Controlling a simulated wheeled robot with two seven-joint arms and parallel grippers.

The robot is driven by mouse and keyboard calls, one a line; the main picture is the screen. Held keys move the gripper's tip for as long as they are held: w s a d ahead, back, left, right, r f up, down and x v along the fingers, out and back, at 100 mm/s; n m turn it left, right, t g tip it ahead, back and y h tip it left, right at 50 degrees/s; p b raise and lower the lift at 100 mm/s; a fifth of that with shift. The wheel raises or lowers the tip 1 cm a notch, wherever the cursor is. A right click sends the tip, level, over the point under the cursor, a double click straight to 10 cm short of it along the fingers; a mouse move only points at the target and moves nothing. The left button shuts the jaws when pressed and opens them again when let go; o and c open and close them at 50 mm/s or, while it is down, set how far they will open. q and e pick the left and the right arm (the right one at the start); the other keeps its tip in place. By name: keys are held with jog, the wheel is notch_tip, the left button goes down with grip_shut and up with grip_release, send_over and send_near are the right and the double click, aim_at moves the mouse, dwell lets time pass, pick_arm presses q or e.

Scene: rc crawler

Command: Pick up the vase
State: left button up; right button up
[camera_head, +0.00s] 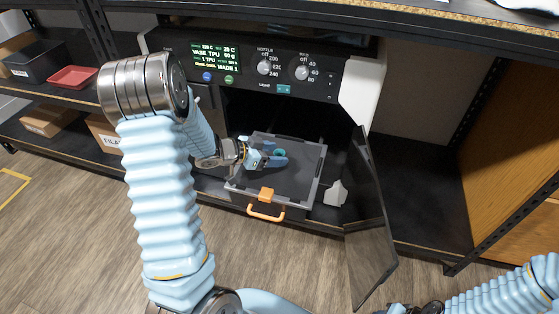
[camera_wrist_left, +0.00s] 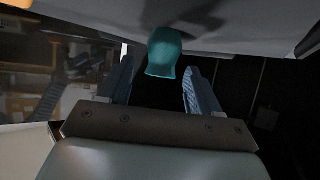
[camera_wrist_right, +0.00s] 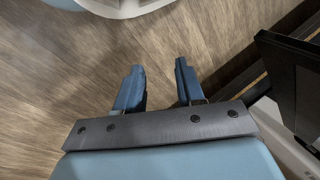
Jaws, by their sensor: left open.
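The teal vase (camera_wrist_left: 164,52) stands on the grey print bed, between and just beyond the tips of my open left gripper (camera_wrist_left: 158,75) in the left wrist view. In the head view only a small part of the vase (camera_head: 280,154) shows between the fingers of the left gripper (camera_head: 275,154), which reaches in over the bed (camera_head: 300,180). I cannot tell whether a finger touches it. My right gripper (camera_wrist_right: 158,85) is open and empty above the wooden floor in the right wrist view.
The printer panel (camera_head: 265,68) overhangs the bed. An open dark door (camera_head: 370,220) stands at the right of the bed. An orange handle (camera_head: 266,210) is at the bed's front. A small white-grey piece (camera_head: 335,193) lies right of it. Shelves hold boxes and a red tray (camera_head: 73,77) at left.

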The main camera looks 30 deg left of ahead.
pick_arm(q)
jog(key=shift+x, duration=1.2)
jog(key=c, duration=1)
jog(key=shift+r, duration=0.1)
jog(key=shift+c, duration=0.2)
